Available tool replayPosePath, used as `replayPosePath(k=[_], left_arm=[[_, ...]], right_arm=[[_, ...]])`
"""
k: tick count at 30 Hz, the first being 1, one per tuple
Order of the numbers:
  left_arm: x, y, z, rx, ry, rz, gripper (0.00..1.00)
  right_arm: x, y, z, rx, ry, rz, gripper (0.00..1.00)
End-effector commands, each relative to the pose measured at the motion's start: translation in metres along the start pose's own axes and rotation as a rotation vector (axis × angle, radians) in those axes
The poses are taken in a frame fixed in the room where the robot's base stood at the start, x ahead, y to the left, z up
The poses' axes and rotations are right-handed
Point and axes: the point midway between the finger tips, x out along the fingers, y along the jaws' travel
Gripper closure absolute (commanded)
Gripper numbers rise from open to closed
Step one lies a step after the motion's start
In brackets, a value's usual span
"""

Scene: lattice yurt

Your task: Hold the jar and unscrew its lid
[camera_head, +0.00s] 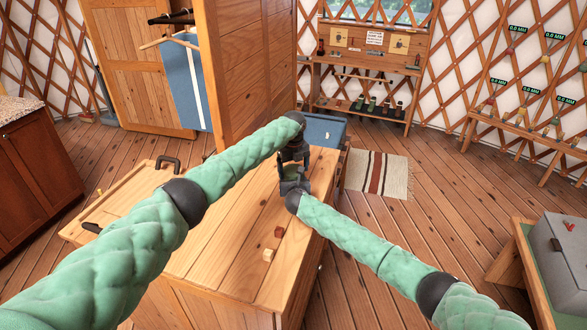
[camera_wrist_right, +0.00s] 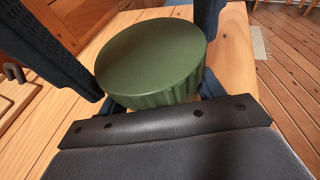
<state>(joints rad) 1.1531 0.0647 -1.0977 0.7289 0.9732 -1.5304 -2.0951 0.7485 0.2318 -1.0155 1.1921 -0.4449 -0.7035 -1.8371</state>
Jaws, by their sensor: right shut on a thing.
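The jar's green lid (camera_wrist_right: 155,55), round with a ribbed side, fills the middle of the right wrist view. The jar's body is hidden under the lid and behind the right gripper. My right gripper (camera_head: 292,184) is shut on the jar below the lid, on the wooden bench top (camera_head: 215,235). My left gripper (camera_head: 293,160) is directly above it, pointing down. Its two dark fingers stand on either side of the lid in the right wrist view and look open; I cannot tell whether they touch it.
A brown block (camera_head: 279,232) and a pale block (camera_head: 268,254) lie near the bench's right front edge. A tall wooden cabinet (camera_head: 245,75) stands close behind the bench. A blue bin (camera_head: 322,130) is beyond it. A grey box (camera_head: 560,255) sits at right.

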Motion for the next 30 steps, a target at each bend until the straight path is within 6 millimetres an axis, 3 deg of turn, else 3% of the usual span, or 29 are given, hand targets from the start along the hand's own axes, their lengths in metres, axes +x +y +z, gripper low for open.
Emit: replayPosePath(k=[1, 5, 6, 11, 21, 30], left_arm=[[-0.0001, -0.0001, -0.0001, 0.0, 0.0, 0.0, 0.24], [-0.0003, -0.0002, -0.0001, 0.0, 0.0, 0.0, 0.5], [-0.0003, -0.0002, -0.0001, 0.0, 0.0, 0.0, 0.52], [-0.0003, -0.0006, -0.0004, -0.015, 0.0, -0.001, 0.52], [-0.0009, -0.0016, -0.0008, -0.277, 0.0, -0.002, 0.52], [-0.001, -0.0016, -0.0007, -0.289, 0.0, -0.002, 0.52]], right_arm=[[0.0, 0.0001, 0.0005, 0.0, 0.0, 0.0, 0.97], [-0.0001, 0.0003, 0.0005, 0.0, -0.001, 0.0, 0.97], [-0.0001, 0.0003, 0.0005, 0.0, -0.001, 0.0, 0.97], [-0.0001, 0.0005, 0.0005, 0.0, -0.001, 0.001, 0.97], [-0.0003, 0.0012, 0.0005, 0.0, -0.001, 0.002, 0.97], [-0.0005, 0.0019, 0.0004, 0.0, -0.001, 0.003, 0.97]])
